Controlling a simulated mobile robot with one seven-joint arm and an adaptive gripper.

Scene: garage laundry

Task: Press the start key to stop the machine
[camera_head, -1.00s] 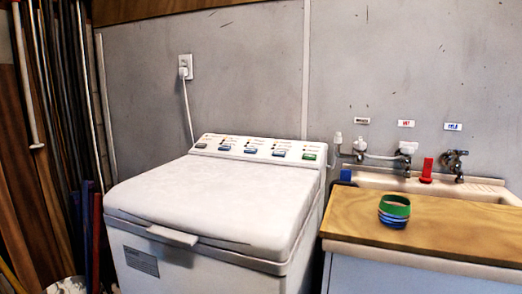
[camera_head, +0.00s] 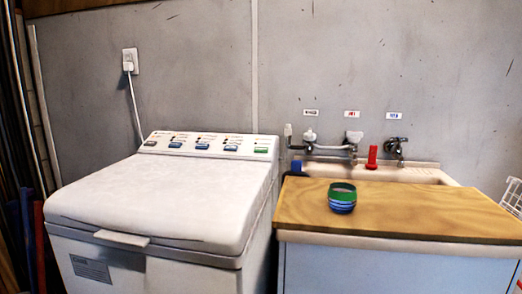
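The machine is a white top-loading washer (camera_head: 150,205) on the left, with its lid shut. Its control panel (camera_head: 210,144) runs along the back edge. The panel has a grey key (camera_head: 150,143) at the left end, several blue keys (camera_head: 203,146) in the middle and a green key (camera_head: 261,150) at the right end. The lettering is too small to read, so I cannot tell which is the start key. My gripper is not in view.
A wooden board (camera_head: 400,207) covers the front of a sink counter right of the washer, with a green and blue bowl (camera_head: 342,198) on it. Taps (camera_head: 396,148) and a red object (camera_head: 372,158) stand behind. A white wire rack (camera_head: 514,196) shows at the right edge.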

